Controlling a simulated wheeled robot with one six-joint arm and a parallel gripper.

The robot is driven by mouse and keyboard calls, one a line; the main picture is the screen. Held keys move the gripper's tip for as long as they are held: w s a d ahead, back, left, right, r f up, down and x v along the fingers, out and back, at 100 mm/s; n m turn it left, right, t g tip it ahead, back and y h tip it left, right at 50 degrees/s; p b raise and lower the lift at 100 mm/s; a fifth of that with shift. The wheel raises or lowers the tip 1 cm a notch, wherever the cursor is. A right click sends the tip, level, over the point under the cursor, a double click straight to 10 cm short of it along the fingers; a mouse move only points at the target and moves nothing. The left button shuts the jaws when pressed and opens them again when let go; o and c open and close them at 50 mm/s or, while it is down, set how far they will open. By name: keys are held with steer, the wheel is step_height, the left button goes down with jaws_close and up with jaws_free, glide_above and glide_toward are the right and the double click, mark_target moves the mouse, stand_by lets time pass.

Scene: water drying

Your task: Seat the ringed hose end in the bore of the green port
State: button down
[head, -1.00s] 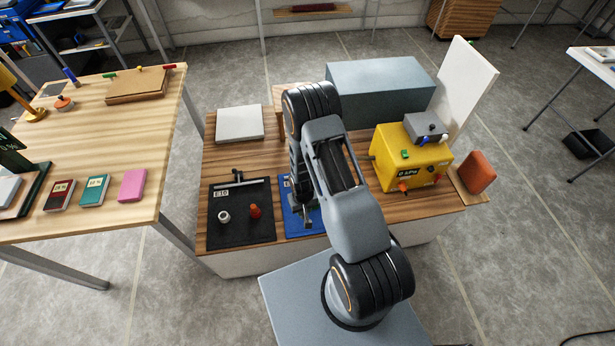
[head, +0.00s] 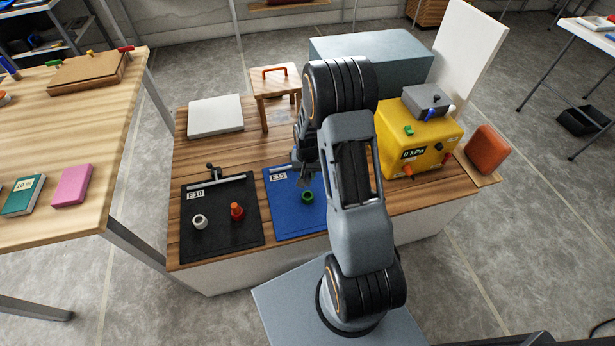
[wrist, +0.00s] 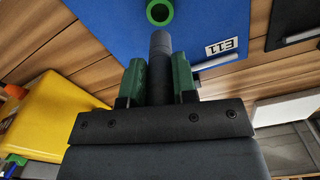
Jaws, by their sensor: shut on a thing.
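The green port (head: 307,197) stands on the blue board (head: 283,222) labelled E11. In the wrist view, the port (wrist: 159,12) shows at the top edge with its round bore open to view. My gripper (wrist: 160,62) is shut on the dark grey hose end (wrist: 160,44), which sticks out between the green finger pads toward the port. In the wrist picture the tip appears just short of the port, and its height above the board cannot be told. No ring on the hose end is clearly visible. In the head view, my gripper (head: 304,174) is just behind the port.
Left of it, a black board (head: 222,240) labelled E10 carries a white port (head: 200,221) and a red-orange port (head: 237,210). A yellow box (head: 420,140) reading 0 kPa stands right. A small wooden stool (head: 276,82) and grey-white slab (head: 215,114) are behind.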

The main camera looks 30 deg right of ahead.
mark_target(308, 186)
stand_by(0.4)
steer(key=shift+s+f, duration=0.1)
steer(key=shift+f+b, duration=2.25)
steer(key=shift+f, duration=0.55)
steer(key=shift+f+b, duration=1.5)
steer(key=shift+f, duration=0.4)
steer(key=c, duration=0.8)
jaws_free()
steer(key=shift+r, duration=0.15)
step_height(308, 186, up, 14)
steer(key=p, duration=0.3)
steer(key=shift+f, duration=0.2)
